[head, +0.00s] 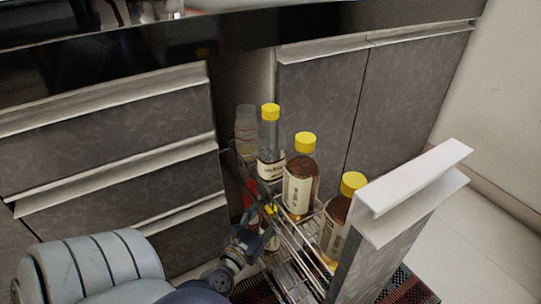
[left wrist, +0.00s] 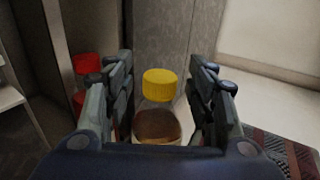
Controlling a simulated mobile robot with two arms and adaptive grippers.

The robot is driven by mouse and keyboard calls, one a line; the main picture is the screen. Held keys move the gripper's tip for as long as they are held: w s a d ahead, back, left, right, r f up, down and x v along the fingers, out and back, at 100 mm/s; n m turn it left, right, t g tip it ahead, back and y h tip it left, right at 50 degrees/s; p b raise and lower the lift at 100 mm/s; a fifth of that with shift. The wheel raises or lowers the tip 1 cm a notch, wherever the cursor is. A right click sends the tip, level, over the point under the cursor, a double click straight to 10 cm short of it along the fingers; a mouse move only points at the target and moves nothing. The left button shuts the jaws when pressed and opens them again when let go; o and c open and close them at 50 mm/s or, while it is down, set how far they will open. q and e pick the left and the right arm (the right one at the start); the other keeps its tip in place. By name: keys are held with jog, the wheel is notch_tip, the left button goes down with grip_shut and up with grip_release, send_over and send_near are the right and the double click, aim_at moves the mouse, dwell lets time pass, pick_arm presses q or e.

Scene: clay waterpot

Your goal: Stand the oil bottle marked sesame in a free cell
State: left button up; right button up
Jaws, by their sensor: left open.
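The pull-out wire rack (head: 289,251) stands out from the cabinet and holds several yellow-capped bottles. On its upper level are a clear bottle (head: 270,145), an amber bottle (head: 300,185) and another amber bottle (head: 335,226). Their labels are too small to read, so I cannot tell which is sesame. My left gripper (head: 257,231) is low at the rack's left side, by a lower yellow-capped bottle (head: 270,211). In the left wrist view, a yellow-capped bottle with brown contents (left wrist: 158,118) stands between the open fingers. Contact is not clear. My right gripper is out of view.
A pale translucent container (head: 246,125) stands at the rack's back. A red-capped bottle (left wrist: 86,66) is just left of the fingers in the wrist view. The rack's tall front panel (head: 395,230) closes off the right side. A dark patterned rug (head: 408,288) lies below.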

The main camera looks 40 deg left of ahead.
pick_arm(q)
jog(key=v, duration=1)
jog(key=shift+s, duration=0.25)
